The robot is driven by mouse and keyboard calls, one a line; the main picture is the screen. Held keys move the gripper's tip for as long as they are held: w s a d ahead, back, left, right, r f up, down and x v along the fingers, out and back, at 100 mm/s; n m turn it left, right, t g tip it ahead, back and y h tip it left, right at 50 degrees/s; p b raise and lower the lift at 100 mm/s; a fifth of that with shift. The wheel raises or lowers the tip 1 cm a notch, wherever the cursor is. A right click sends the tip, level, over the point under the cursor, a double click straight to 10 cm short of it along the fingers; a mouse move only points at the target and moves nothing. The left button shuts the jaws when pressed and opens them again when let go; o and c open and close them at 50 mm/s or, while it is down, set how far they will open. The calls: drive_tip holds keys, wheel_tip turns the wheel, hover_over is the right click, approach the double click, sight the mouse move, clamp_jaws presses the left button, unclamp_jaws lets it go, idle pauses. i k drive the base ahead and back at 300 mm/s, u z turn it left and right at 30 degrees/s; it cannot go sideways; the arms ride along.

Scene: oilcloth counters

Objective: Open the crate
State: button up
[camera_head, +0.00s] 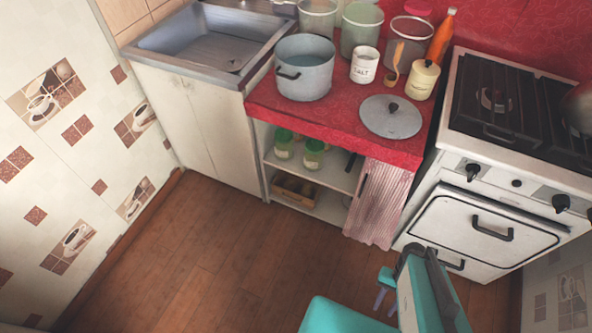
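A small brown wooden box (295,191), the only crate-like thing in view, sits on the lower shelf under the red counter. The shelf above partly hides its top, so I cannot tell whether it is open or closed. My gripper (385,299) is at the bottom right, with purple fingertips partly hidden by my teal arm. It is over the floor, well in front of the shelves and apart from the box. I cannot tell whether its fingers are open or shut.
Green-lidded jars (313,154) stand on the upper shelf. A striped cloth (378,203) hangs over the shelf's right side. The stove (478,232) stands to the right, the sink cabinet (185,120) to the left. The wooden floor (215,255) before the shelves is clear.

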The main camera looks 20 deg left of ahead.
sight(294, 196)
drive_tip(key=u, duration=0.85)
drive_tip(key=k, duration=0.45)
drive_tip(key=u, duration=0.3)
drive_tip(key=i, duration=0.5)
drive_tip(key=u, duration=0.05)
